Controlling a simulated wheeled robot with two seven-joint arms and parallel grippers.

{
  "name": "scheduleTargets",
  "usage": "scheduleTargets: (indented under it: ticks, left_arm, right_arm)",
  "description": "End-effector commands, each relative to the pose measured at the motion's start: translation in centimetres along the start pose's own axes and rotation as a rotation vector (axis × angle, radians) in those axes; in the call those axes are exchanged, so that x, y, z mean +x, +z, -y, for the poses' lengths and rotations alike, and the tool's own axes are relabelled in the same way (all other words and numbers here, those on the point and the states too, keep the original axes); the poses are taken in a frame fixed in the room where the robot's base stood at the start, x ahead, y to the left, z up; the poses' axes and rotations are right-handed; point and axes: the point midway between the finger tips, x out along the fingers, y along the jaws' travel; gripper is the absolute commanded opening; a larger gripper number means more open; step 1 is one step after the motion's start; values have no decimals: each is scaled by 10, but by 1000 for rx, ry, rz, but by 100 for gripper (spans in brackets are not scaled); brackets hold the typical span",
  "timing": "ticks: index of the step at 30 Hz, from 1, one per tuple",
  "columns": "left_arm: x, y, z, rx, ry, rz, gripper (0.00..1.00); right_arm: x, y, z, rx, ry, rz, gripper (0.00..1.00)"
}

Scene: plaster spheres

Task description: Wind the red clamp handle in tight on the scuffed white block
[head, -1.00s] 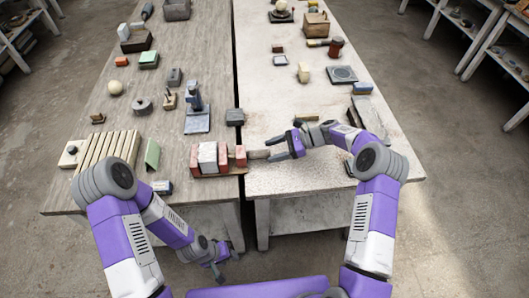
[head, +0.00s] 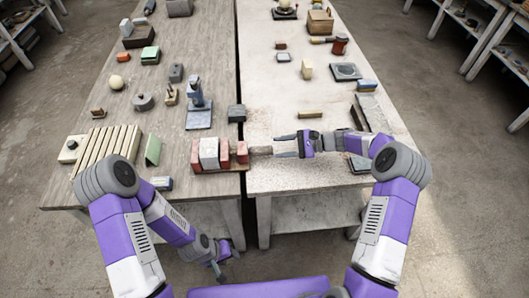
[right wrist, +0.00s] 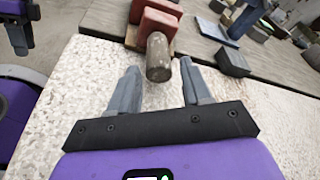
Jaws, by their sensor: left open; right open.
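The red clamp (head: 242,153) stands on the near right edge of the left table. The white block (head: 208,152) sits between its red jaws; I cannot tell whether the jaw to its right touches it. The clamp's handle (head: 261,150) is a grey-brown cylinder pointing right, over the right table. It also shows in the right wrist view (right wrist: 158,58). My right gripper (head: 278,147) is open and points left at the handle. In the right wrist view, the handle's near end lies between the fingertips, apart from both fingers. My left gripper (head: 225,262) is open and low, in front of the left table.
A dark grey block (head: 236,113) stands behind the clamp, beside the gap between the tables. A green wedge (head: 153,151) and a slatted board (head: 103,147) lie left of the clamp. The right table's near surface is mostly bare.

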Motion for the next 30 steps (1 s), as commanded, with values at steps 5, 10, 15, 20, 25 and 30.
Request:
scheduleTargets:
  ticks: [5,10,15,20,25,30]
  left_arm:
    - [13,0,5,0,0,0,43]
    - [18,-1,7,0,0,0,43]
    - [20,-1,7,0,0,0,43]
    - [22,-1,8,0,0,0,43]
    - [25,-1,9,0,0,0,43]
    - [26,-1,10,0,0,0,43]
  right_arm:
    - [1,-2,-10,-227,-87,-20,48]
    - [1,-2,-16,-375,-134,-52,48]
    - [3,-2,-17,-435,-150,-68,48]
    - [22,-3,-15,-441,-149,-67,48]
    - [49,-4,-11,-439,-148,-67,48]
    - [69,-5,-7,-438,-149,-69,48]
